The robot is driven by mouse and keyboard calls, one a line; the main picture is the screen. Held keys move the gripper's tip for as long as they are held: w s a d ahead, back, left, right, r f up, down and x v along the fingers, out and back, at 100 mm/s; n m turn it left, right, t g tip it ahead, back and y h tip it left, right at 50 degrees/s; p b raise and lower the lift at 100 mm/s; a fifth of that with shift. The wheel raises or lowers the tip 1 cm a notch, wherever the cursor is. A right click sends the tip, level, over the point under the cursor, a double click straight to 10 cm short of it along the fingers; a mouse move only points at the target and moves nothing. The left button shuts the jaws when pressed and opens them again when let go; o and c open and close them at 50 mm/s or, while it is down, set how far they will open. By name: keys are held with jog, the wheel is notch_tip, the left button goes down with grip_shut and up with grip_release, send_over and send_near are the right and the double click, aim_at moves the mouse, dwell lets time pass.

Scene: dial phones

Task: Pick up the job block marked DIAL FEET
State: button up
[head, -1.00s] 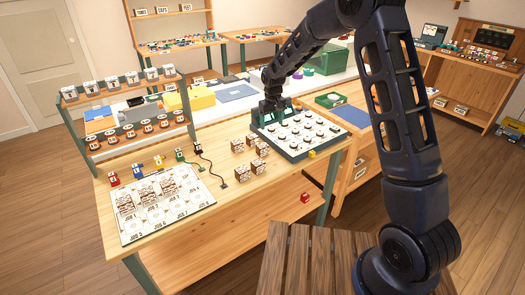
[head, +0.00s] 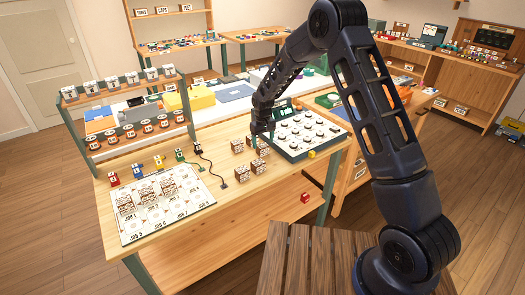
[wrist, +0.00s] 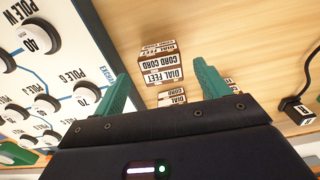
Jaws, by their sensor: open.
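Small brown-and-white job blocks (head: 241,173) stand in a loose group on the wooden bench, left of the dial panel. In the wrist view, a block (wrist: 161,74) with upside-down labels reading DIAL FEET and CORD CORD lies beyond and between my fingertips. Another block (wrist: 171,97) with a partly hidden DIAL FEET label is nearer, partly covered by my gripper body. My gripper (wrist: 162,68) is open, its green fingers apart with nothing held. In the head view my gripper (head: 263,132) is above the panel's left edge, close to the blocks; its fingertips are hard to make out there.
The dial panel (head: 296,152) with several knobs is right of the blocks. A job board (head: 165,215) with blocks on some squares lies left. Bare bench lies in front of the blocks.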

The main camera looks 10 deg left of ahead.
aim_at(262, 145)
jog(key=f, duration=0.4)
jog(key=shift+w+a+f, duration=0.1)
jog(key=shift+a+f, duration=0.1)
jog(key=shift+c, duration=0.4)
jog(key=c, duration=1)
